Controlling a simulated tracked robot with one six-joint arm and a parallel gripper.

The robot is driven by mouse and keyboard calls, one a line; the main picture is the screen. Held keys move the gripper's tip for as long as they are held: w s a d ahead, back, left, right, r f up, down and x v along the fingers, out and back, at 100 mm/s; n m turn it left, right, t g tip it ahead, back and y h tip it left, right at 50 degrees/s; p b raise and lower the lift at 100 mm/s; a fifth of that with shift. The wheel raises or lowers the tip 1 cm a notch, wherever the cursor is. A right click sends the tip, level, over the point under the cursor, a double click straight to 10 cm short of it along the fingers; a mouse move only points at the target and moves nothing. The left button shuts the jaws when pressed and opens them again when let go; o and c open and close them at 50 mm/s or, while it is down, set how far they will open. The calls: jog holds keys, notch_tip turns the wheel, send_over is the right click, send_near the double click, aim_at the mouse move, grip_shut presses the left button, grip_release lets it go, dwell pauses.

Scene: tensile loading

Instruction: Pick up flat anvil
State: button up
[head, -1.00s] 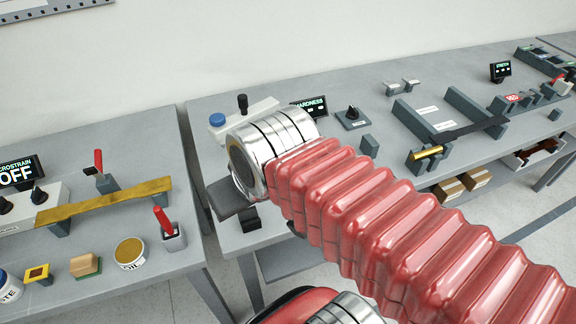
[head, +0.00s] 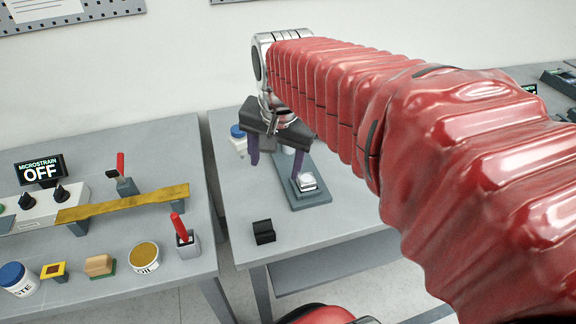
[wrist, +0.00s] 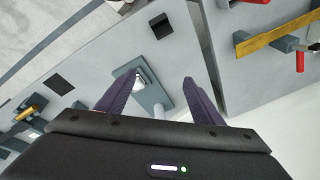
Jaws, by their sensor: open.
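My gripper (head: 277,166) has two purple fingers spread apart, with nothing held between them. It hangs above the left part of the right-hand bench. Below it is a grey base plate (head: 313,195) bearing a small silver, flat-topped piece (head: 307,181), just right of the right finger in the head view. In the wrist view the fingers (wrist: 161,78) straddle part of the plate, and the silver piece (wrist: 140,84) is partly hidden by the left finger. A small black block (head: 264,231) stands near the bench's front edge. I cannot tell for certain which piece is the flat anvil.
A blue-capped container (head: 238,131) stands behind the gripper. A gap separates this bench from the left bench, which holds a microstrain display (head: 40,168), a brass-coloured bar (head: 122,204), red-handled tools and pots. My red arm hides the right bench's right part.

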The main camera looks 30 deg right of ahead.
jog(key=w+d+f+m+g, duration=0.1)
jog(key=w+d+m, duration=0.2)
jog(key=d+m, duration=0.2)
jog(key=w+d+f+m+g, duration=0.1)
jog(key=w+d+m, duration=0.3)
jog(key=d, duration=0.4)
jog(key=shift+f+m+g+y, duration=0.3)
jog(key=shift+f+m+g, duration=0.1)
jog(key=shift+f+m, duration=0.45)
jog(key=shift+r, duration=0.1)
send_over(306, 178)
notch_tip(306, 178, down, 9)
jog(key=shift+a+r, duration=0.15)
jog(key=shift+d+f, duration=0.2)
jog(key=shift+f, duration=2.4)
